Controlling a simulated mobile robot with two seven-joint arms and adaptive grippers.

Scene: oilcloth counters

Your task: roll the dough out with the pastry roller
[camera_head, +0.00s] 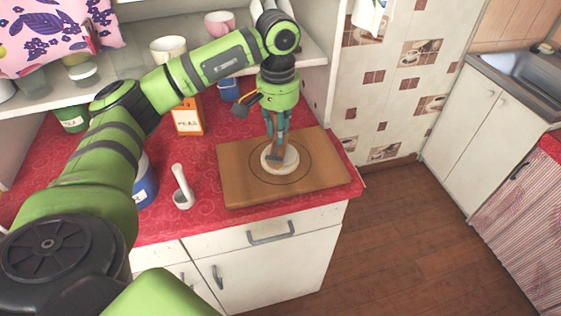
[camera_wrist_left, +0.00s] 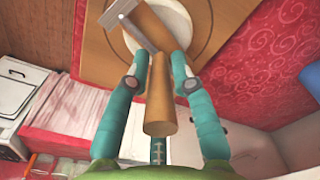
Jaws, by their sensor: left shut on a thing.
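The dough (camera_head: 291,160) is a pale round disc lying inside a circle marked on the wooden board (camera_head: 240,186). It also shows at the top of the left wrist view (camera_wrist_left: 172,9). My left gripper (camera_head: 276,140) points down over the dough, with its fingers shut on the wooden handle of the pastry roller (camera_wrist_left: 157,100). The dough covers only the inner part of the marked circle. My right gripper is not in view.
The board rests on the red counter (camera_head: 215,224) near its right front corner. A white scoop-like tool (camera_head: 181,187) stands left of the board. An orange-and-white box (camera_head: 187,118) and a blue container (camera_head: 228,88) are behind. A shelf (camera_head: 130,76) runs along the back.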

